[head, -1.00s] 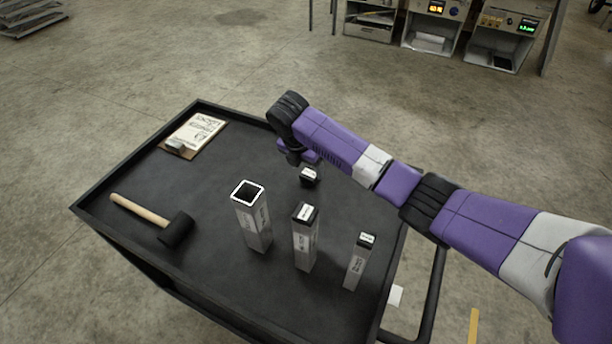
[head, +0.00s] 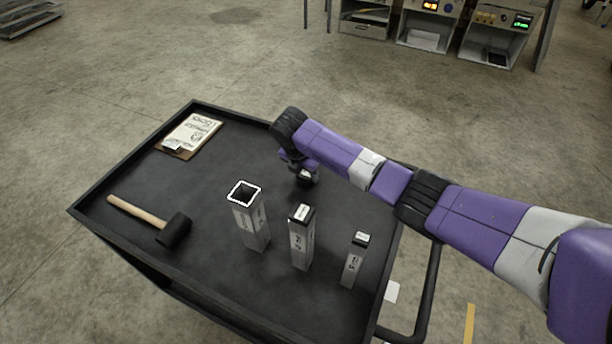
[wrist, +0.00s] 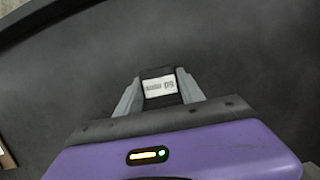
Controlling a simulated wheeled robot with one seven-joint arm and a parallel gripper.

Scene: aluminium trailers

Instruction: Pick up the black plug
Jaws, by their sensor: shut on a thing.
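The black plug (head: 305,180) with a white label is on the black cart top, partly hidden under my gripper in the head view. In the wrist view the plug (wrist: 160,86) sits between the two grey fingers of my gripper (wrist: 159,92), label facing the camera. The fingers are closed against its two sides. I cannot tell whether the plug still touches the cart top.
A mallet (head: 160,225) and a clipboard (head: 190,136) lie on the left. The black cart (head: 215,280) has raised edges.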

